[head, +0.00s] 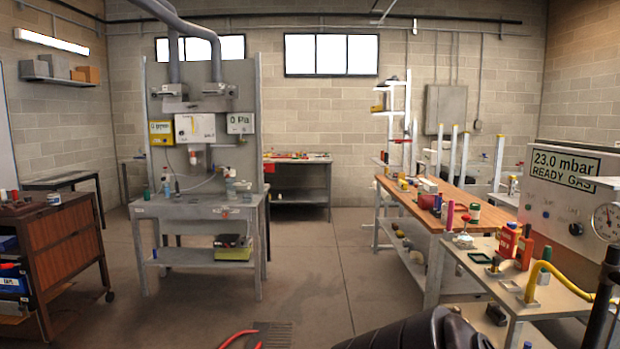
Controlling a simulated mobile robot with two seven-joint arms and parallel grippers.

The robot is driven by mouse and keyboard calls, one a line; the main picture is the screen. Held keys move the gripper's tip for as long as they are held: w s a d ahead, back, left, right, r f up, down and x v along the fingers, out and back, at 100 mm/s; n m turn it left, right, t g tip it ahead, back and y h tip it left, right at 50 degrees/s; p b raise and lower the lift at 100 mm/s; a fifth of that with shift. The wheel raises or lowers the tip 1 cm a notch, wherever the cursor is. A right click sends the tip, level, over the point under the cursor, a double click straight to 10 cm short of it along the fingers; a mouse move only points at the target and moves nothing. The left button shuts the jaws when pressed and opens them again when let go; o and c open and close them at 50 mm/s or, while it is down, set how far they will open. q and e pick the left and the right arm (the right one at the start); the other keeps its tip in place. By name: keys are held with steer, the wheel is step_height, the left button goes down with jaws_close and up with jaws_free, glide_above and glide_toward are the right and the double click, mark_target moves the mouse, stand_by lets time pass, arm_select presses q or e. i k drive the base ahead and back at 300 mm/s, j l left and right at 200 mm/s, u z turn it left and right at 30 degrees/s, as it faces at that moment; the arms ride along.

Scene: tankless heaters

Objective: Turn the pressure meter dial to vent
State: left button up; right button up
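A light-coloured meter panel (552,212) stands at the right on a bench, with a display (567,165) reading "23.0 mbar READY GAS". A round gauge (608,222) sits at its right edge. A dark knob (576,229) is on its front; its markings are too small to read. A second meter (240,123), reading "0 Pa", hangs on the grey board at centre left; no dial on it can be made out. I cannot tell which one has the vent setting. Neither of my grippers is in view.
A small bench (500,268) with red bottles (508,240) and a yellow hose (580,302) stands at right. A wooden-topped bench (465,208) is behind it. A black rounded object (415,330) is at the bottom. The middle floor (310,270) is largely clear.

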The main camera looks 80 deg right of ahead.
mark_target(575, 229)
steer(key=z, duration=3.95)
steer(key=i+j, duration=1.05)
steer(key=i+l+z, duration=0.05)
steer(key=i, duration=0.05)
